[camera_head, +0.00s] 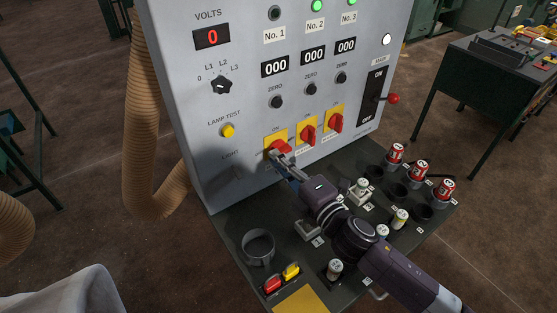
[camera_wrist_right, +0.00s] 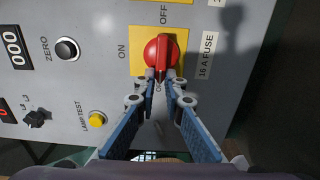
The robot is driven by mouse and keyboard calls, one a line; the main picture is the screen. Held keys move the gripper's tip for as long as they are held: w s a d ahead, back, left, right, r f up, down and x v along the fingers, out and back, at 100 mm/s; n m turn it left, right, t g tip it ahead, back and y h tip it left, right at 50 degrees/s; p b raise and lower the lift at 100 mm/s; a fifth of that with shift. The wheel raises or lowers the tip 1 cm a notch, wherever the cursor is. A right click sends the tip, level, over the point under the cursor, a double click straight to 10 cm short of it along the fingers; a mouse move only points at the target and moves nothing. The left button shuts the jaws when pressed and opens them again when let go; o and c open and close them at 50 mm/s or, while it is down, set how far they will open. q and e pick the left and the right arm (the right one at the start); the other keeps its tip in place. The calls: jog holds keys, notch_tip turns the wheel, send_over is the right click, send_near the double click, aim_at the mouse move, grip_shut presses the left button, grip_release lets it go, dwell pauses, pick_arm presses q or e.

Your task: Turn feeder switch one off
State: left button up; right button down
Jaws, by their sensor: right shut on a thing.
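Feeder switch one (camera_head: 278,147) is the leftmost of three red rotary switches on yellow plates, low on the grey panel. It also shows in the right wrist view (camera_wrist_right: 164,52), where its raised handle lies in line with the OFF mark at the top and ON is at the left. My right gripper (camera_head: 284,156) is at this switch, with its fingertips (camera_wrist_right: 160,79) on both sides of the handle's lower end, shut on it. The lamp above No. 1 (camera_head: 274,13) is dark; the lamps above No. 2 (camera_head: 316,5) and No. 3 are green. My left gripper is not in view.
The other two red switches (camera_head: 308,134) sit close on the right. A main lever (camera_head: 392,98) with a red ball is further right. Fuses and sockets crowd the dark shelf (camera_head: 228,218) below my right arm. A ribbed hose (camera_head: 140,150) hangs on the left.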

jog(key=shift+f, duration=0.1)
jog(key=c, duration=2)
grip_release()
jog(key=v, duration=1.2)
